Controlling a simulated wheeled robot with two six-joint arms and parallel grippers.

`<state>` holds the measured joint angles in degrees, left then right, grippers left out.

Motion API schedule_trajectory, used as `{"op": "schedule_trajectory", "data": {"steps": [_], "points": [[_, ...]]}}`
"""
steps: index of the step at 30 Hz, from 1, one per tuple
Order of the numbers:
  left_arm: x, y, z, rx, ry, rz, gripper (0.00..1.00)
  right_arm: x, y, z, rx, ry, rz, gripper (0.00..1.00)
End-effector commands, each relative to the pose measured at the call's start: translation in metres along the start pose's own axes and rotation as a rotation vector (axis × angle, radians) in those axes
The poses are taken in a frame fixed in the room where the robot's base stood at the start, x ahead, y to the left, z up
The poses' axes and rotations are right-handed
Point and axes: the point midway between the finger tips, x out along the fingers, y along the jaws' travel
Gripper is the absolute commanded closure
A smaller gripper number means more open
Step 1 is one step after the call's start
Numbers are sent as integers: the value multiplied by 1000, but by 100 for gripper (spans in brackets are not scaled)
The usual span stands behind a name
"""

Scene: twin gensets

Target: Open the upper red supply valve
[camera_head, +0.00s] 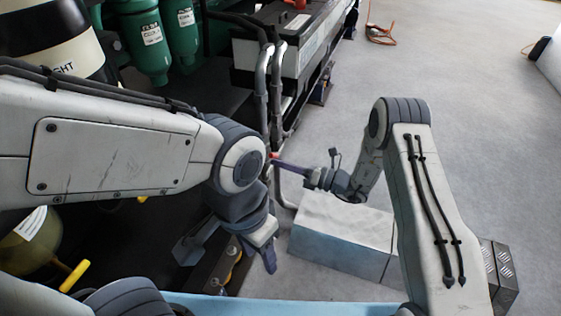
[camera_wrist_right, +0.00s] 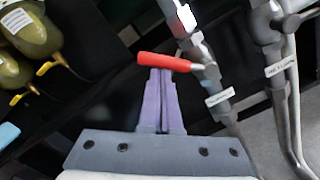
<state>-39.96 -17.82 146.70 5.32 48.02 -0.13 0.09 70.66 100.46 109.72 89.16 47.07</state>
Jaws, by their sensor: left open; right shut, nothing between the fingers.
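The red supply valve handle (camera_wrist_right: 165,62) shows in the right wrist view. It sticks out to the left from a grey pipe valve (camera_wrist_right: 205,68), roughly crosswise to the pipe. My right gripper (camera_wrist_right: 161,72) is shut and empty, its purple fingertips right at the underside of the handle in the picture. I cannot tell whether they touch. In the head view only a sliver of red (camera_head: 274,155) shows at the tips of my right gripper (camera_head: 280,163). My left gripper (camera_head: 268,257) is open and empty, pointing down below my left arm.
A second pipe (camera_wrist_right: 278,80) with a white label runs to the right of the valve. Olive vessels with yellow levers (camera_wrist_right: 55,64) are at left. A pale block (camera_head: 345,235) stands on the floor near my right arm. Open grey floor (camera_head: 470,110) lies to the right.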

Motion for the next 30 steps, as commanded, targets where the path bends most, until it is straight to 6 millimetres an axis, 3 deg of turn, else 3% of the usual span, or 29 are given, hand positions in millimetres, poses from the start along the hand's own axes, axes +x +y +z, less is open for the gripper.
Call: {"op": "schedule_trajectory", "data": {"steps": [14,30], "points": [[-18,1,-1,-2,1,0,51,0,2,11,115,-3,-7,100],[-54,4,-3,-2,1,0,51,2,-2,37,523,-3,-26,100]]}}
